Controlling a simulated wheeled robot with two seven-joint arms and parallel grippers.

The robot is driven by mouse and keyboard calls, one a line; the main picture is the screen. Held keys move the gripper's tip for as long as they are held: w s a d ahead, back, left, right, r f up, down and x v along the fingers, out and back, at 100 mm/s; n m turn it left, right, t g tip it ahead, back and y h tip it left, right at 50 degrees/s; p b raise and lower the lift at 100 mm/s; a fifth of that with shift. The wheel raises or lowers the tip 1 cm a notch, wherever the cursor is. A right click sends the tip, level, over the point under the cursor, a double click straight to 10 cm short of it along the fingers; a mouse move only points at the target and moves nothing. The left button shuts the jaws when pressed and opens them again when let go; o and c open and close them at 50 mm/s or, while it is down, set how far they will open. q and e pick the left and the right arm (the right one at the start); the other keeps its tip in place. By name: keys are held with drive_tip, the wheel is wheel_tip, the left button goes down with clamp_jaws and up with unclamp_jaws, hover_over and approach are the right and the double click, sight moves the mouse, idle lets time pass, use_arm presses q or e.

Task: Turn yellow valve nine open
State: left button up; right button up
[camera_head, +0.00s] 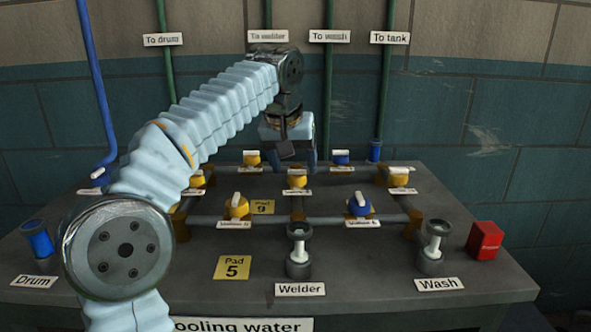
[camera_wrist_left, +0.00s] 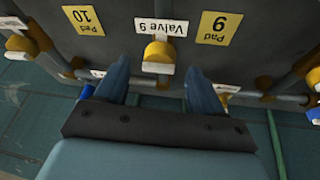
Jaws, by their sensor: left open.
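Yellow valve nine (camera_wrist_left: 158,56) shows in the left wrist view, upside down, with its "Valve 9" label beside it. In the head view it is the yellow knob (camera_head: 297,180) in the middle of the pipework, just below my left gripper (camera_head: 290,164). My left gripper is open. In the left wrist view its two blue fingers (camera_wrist_left: 157,80) stand on either side of the knob, which sits between and just beyond the tips. I see no clear contact. My right gripper is in neither view.
Other yellow valves (camera_head: 237,206) and blue valves (camera_head: 359,204) stand close by on grey pipes. The Welder fitting (camera_head: 299,252), Wash fitting (camera_head: 434,250) and a red box (camera_head: 485,240) stand towards the front and right.

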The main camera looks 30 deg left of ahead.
sight(297, 176)
use_arm(q)
drive_tip(key=shift+x, duration=1.25)
drive_tip(key=c, duration=1)
